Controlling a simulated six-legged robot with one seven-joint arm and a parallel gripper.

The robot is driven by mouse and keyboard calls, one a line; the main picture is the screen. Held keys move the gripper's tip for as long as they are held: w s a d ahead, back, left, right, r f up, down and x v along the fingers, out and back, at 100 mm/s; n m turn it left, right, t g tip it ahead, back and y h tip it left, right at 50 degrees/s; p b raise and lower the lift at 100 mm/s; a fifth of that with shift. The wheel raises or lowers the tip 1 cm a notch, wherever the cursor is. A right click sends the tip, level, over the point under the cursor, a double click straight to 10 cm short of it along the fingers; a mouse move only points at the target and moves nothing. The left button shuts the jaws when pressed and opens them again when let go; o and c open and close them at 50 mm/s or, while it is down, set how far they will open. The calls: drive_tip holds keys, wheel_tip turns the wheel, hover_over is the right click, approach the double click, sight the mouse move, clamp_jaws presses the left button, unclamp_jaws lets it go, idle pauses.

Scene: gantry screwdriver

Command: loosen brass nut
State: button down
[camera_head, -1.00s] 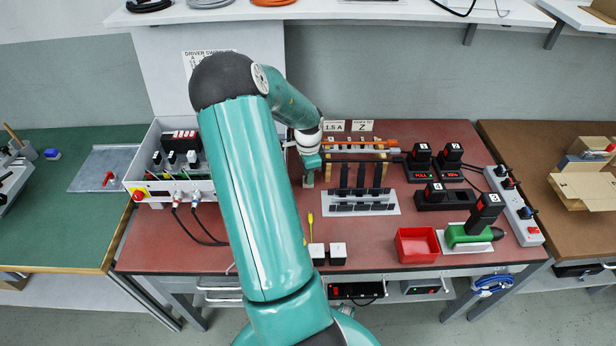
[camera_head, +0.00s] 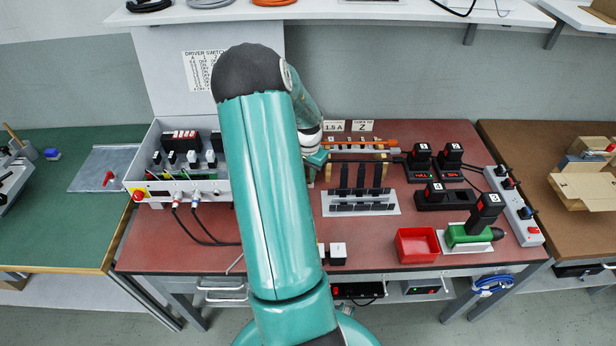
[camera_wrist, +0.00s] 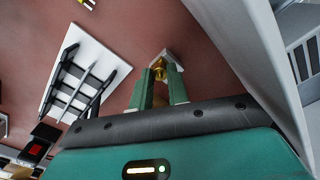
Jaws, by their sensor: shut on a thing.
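The brass nut (camera_wrist: 159,70) shows in the wrist view as a small gold piece on a pale mount (camera_wrist: 171,57) that stands on the red-brown bench top. My gripper (camera_wrist: 161,80) has its two green fingers on either side of the nut, shut on it at the fingertips. In the head view my arm hides the nut and most of the gripper; only the wrist end (camera_head: 314,158) shows, left of the black rack.
A black-slotted rack on a white plate (camera_head: 330,207) stands right of the gripper. A grey control box (camera_head: 185,187) with cables is at left. A red bin (camera_head: 417,245), a green screwdriver (camera_head: 468,236) and battery chargers (camera_head: 420,172) stand at right.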

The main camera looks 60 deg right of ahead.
sight(308, 177)
drive_tip(key=n, duration=1.2)
drive_tip(key=c, duration=2.2)
unclamp_jaws()
drive_tip(key=n, duration=0.4)
drive_tip(key=c, duration=1.6)
unclamp_jaws()
drive_tip(key=shift+r, duration=3.05)
